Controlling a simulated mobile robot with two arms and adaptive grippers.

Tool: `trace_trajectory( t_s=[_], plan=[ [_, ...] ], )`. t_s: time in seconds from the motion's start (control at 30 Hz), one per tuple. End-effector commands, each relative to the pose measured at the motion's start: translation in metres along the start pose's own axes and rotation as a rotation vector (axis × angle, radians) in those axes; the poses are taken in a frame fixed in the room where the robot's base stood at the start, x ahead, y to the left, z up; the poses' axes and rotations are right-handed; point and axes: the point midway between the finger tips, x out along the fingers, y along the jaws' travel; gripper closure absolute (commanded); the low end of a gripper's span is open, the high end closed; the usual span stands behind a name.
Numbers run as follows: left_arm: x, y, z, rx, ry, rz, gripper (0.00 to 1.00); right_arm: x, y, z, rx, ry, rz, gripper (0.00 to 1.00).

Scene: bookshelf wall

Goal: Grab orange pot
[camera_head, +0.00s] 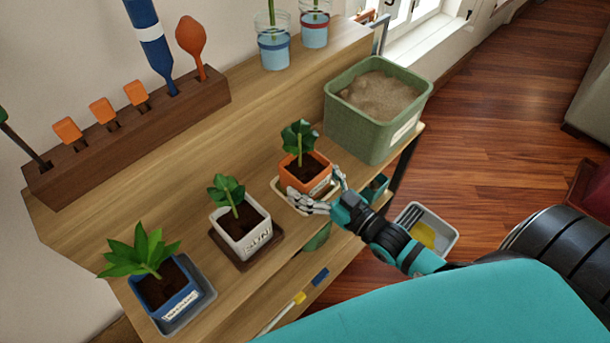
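The orange pot (318,180) holds dark soil and a small green plant (299,138). It stands upright on a cream saucer (283,187) on the wooden shelf. My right gripper (322,188) is at the pot's front side, with its fingers spread apart. One finger reaches along the pot's left front, over the saucer, and the other is at its right edge. I cannot tell whether the fingers touch the pot. My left gripper is not in view.
A white pot (259,238) and a blue pot (179,306) stand to the left on saucers. A green soil bin (362,137) stands close behind on the right. A wooden tool rack (190,117) and glass jars (274,52) are on the upper ledge.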

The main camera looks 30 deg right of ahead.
Motion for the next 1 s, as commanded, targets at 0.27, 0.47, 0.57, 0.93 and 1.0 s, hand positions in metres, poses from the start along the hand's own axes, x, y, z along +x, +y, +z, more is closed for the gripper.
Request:
trace_trajectory(
  t_s=[0.27,0.47,0.57,0.93,1.0],
  plan=[
    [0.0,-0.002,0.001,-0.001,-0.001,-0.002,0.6,0.0,0.0,0.0,-0.001,0.0,0.0,0.67],
    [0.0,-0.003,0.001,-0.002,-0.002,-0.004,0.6,0.0,0.0,-0.002,-0.001,0.005,0.0,0.67],
    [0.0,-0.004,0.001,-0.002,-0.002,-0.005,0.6,0.0,0.0,-0.002,-0.001,0.005,0.0,0.67],
    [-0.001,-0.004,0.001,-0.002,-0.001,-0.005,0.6,0.0,0.0,-0.024,-0.001,0.008,0.0,0.67],
    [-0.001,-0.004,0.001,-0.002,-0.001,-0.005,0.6,0.0,0.0,-0.033,-0.001,0.008,-0.001,0.67]
  ],
)
